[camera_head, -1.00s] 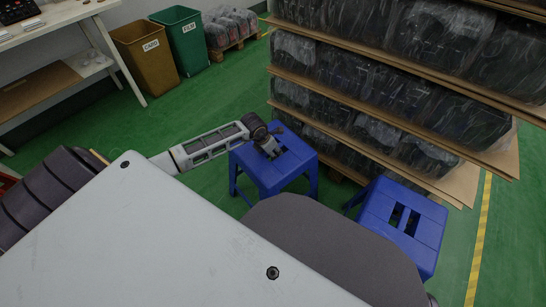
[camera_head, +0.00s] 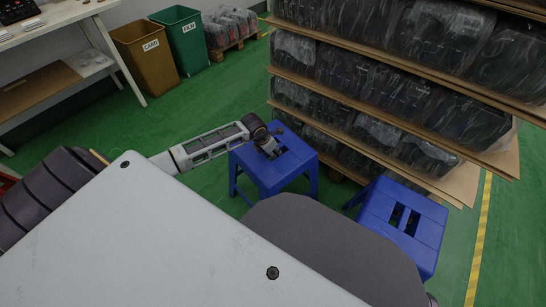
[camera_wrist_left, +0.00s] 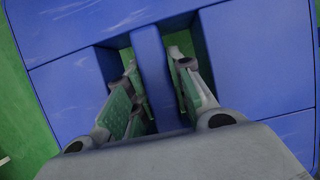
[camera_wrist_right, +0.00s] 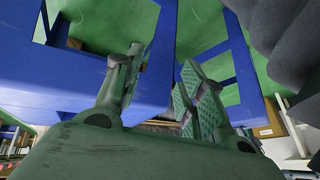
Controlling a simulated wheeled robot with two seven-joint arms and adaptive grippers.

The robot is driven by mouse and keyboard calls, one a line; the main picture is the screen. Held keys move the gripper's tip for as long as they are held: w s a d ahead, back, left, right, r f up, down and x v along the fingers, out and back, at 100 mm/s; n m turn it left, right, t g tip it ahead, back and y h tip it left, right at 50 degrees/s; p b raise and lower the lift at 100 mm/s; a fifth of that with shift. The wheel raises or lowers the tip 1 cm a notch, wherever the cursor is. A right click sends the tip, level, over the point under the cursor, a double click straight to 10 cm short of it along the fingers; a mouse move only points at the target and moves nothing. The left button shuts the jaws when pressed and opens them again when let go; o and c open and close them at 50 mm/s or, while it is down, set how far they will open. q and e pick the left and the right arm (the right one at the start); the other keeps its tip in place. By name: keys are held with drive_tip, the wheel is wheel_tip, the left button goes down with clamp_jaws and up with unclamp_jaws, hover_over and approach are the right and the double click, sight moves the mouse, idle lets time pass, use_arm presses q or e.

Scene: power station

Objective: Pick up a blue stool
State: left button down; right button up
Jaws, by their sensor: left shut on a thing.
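A blue stool (camera_head: 294,165) stands upright on the floor near the middle of the head view. Its seat has two slots with a bar between them. My left gripper (camera_head: 272,153) reaches down into the seat from above. In the left wrist view its fingers pass through the slots, one on each side of the central bar (camera_wrist_left: 152,70), and are shut on it. A second blue stool (camera_head: 425,230) stands at the right. My right gripper (camera_wrist_right: 163,57) shows only in its wrist view, with fingers apart, close to blue stool parts (camera_wrist_right: 60,80); its contact with them is unclear.
A rack (camera_head: 300,78) of plastic-wrapped goods stands close behind the stools. A brown bin (camera_head: 150,62), a green bin (camera_head: 186,45) and a white table (camera_head: 60,18) are at the upper left. Green floor (camera_head: 150,125) is clear to the left of the stools.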

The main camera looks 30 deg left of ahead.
use_arm(q)
drive_tip(key=shift+w+r, duration=0.1)
idle(0.4)
drive_tip(key=shift+r, duration=0.15)
drive_tip(key=shift+r, duration=0.2)
drive_tip(key=shift+r+p, duration=0.4)
drive_tip(key=shift+r, duration=0.3)
wheel_tip(320, 180, up, 7)
drive_tip(key=shift+r+p, duration=0.1)
drive_tip(key=shift+p, duration=1.1)
drive_tip(key=shift+r, duration=0.65)
use_arm(e)
wheel_tip(320, 180, up, 7)
drive_tip(key=s+d+g+h, duration=0.1)
drive_tip(key=d, duration=0.1)
drive_tip(key=shift+r, duration=0.15)
drive_tip(key=shift+s+d, duration=0.1)
